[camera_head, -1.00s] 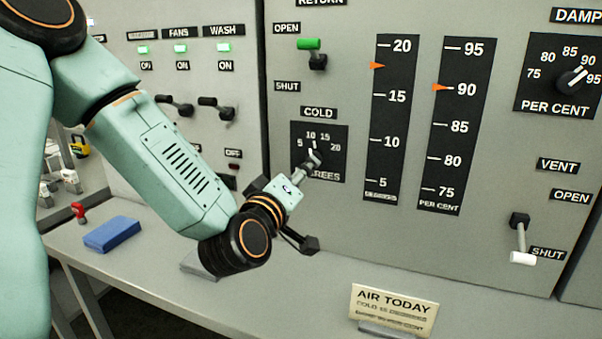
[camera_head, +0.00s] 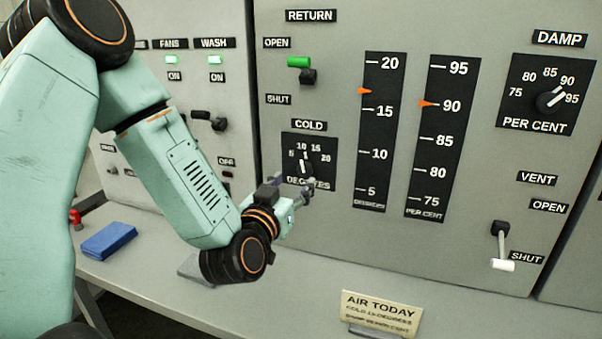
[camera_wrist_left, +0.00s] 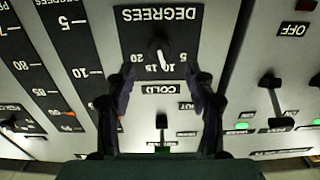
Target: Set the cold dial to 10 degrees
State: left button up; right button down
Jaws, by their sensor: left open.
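The cold dial (camera_head: 304,169) is a black knob with a white pointer on a black plate marked 5, 10, 15, 20 and DEGREES, under a COLD label. Its pointer stands at about the 10 mark. It also shows upside down in the left wrist view (camera_wrist_left: 159,46), with the pointer toward 10. My left gripper (camera_head: 296,190) is open and empty, just in front of and below the knob in the head view, covering part of the DEGREES word. In the left wrist view its two fingers (camera_wrist_left: 164,84) are spread apart, with nothing between them. My right gripper is out of view.
The degrees gauge (camera_head: 376,135) and percent gauge (camera_head: 436,150) are right of the dial. The damp dial (camera_head: 549,100), return lever (camera_head: 307,76) and vent lever (camera_head: 501,245) are nearby.

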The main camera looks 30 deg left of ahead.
aim_at(304, 169)
pick_arm(q)
jog(key=x, duration=0.5)
jog(key=shift+w, duration=0.4)
jog(key=c, duration=1.1)
jog(key=shift+n, duration=0.7)
jog(key=o, duration=1.1)
jog(key=v, duration=0.7)
jog(key=shift+s, duration=0.3)
